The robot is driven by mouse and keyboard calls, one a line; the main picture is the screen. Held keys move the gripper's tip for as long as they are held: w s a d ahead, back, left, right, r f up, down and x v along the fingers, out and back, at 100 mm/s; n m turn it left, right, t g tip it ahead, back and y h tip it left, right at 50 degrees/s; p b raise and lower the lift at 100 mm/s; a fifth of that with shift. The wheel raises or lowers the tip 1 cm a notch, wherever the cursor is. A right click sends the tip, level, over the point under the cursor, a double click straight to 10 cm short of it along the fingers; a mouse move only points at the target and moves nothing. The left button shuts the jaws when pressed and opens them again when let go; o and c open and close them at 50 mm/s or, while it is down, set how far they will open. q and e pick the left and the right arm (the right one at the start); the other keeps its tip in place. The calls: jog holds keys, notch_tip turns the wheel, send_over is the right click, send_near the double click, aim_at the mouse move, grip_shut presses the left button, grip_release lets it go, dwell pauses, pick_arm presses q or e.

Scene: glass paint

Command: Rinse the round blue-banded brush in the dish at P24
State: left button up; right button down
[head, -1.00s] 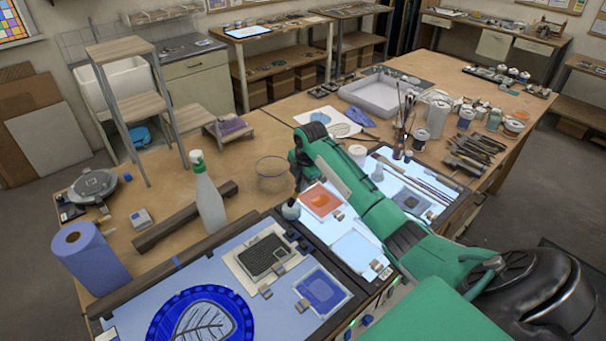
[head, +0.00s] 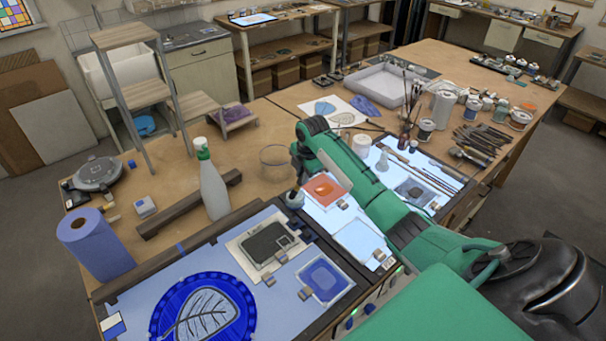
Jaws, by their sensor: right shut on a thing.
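A clear round glass dish (head: 275,160) stands on the wooden table in the middle of the head view. My right arm comes in from the lower right, and its gripper (head: 298,168) is at the dish's right side. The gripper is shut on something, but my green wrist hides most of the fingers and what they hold. I cannot make out the blue band or the bristles of a round brush there. I cannot tell whether anything dips into the dish. My left gripper is not in view.
A spray bottle (head: 213,185) and a dark bar (head: 190,203) stand left of the dish. A small jar (head: 294,199) is just below the gripper. Lit panels with glass pieces (head: 326,189) lie under my arm. A blue paper roll (head: 95,243) is at left.

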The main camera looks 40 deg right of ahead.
jog(key=shift+s, duration=0.15)
jog(key=shift+s+a+p, duration=0.1)
jog(key=shift+s+p, duration=0.05)
jog(key=shift+p, duration=0.15)
jog(key=shift+w+d, duration=0.25)
jog(key=shift+w, duration=0.35)
jog(key=shift+s+a, duration=0.3)
jog(key=shift+s, duration=0.35)
jog(key=shift+w+d, duration=0.3)
jog(key=shift+w, duration=0.4)
jog(key=shift+s+a, duration=0.3)
jog(key=shift+s, duration=0.4)
jog(key=shift+w+d, duration=0.15)
jog(key=shift+w, duration=0.2)
jog(key=shift+r, duration=0.1)
